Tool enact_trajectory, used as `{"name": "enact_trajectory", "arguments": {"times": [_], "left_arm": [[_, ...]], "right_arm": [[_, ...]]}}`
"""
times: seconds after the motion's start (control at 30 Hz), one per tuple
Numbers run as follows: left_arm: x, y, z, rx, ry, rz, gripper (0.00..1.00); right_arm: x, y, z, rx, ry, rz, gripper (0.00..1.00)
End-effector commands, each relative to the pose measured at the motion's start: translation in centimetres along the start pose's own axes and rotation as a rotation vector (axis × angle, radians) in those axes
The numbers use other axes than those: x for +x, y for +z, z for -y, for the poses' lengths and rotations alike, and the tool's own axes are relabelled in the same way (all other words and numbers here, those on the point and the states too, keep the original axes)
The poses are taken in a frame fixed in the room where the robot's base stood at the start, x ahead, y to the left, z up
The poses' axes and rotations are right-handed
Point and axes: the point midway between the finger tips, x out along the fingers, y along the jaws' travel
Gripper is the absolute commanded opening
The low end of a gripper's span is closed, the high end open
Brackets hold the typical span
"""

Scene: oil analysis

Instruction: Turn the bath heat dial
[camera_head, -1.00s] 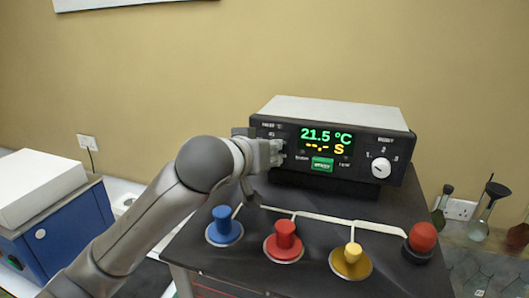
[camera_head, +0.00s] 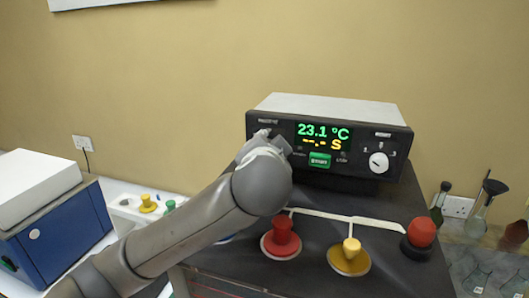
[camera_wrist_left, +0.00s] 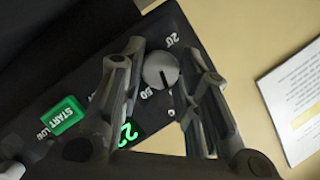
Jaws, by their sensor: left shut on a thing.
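The control box (camera_head: 345,112) stands at the back of the black bench, and its display (camera_head: 323,137) reads 23.1 °C in green with a yellow dashed line and S below. My left gripper (camera_head: 268,145) is at the left end of the box's front panel. In the left wrist view, the round grey bath heat dial (camera_wrist_left: 160,71) sits between the fingers of my left gripper (camera_wrist_left: 165,76), which is shut on it. A dark pointer line shows on the dial. In the head view the gripper hides the dial. My right gripper is not in view.
A white selector knob (camera_head: 378,162) is on the panel's right. A red knob (camera_head: 281,235), a yellow knob (camera_head: 351,252) and a red button (camera_head: 421,234) stand on the bench in front. A blue machine (camera_head: 60,230) is at left, flasks (camera_head: 486,205) at right.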

Motion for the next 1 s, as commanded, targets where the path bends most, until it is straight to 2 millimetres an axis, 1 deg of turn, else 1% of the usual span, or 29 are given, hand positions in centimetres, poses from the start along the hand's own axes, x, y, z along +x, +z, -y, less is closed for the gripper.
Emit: {"name": "enact_trajectory", "arguments": {"times": [0.03,0.3,0.5,0.7,1.0], "left_arm": [[0.1,0.2,-0.5,0.042,-0.013,0.003,0.06],[0.1,0.3,-0.6,0.254,-0.101,0.002,0.06],[0.1,0.3,-0.7,0.37,-0.148,0.003,0.06],[0.1,0.3,-0.7,0.441,-0.176,0.003,0.06],[0.1,0.3,-0.7,0.477,-0.191,0.003,0.06]], "right_arm": [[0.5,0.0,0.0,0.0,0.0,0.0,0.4],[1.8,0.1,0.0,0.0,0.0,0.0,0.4],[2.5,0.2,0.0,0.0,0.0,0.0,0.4],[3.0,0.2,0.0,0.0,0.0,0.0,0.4],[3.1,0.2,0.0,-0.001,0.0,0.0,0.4]]}}
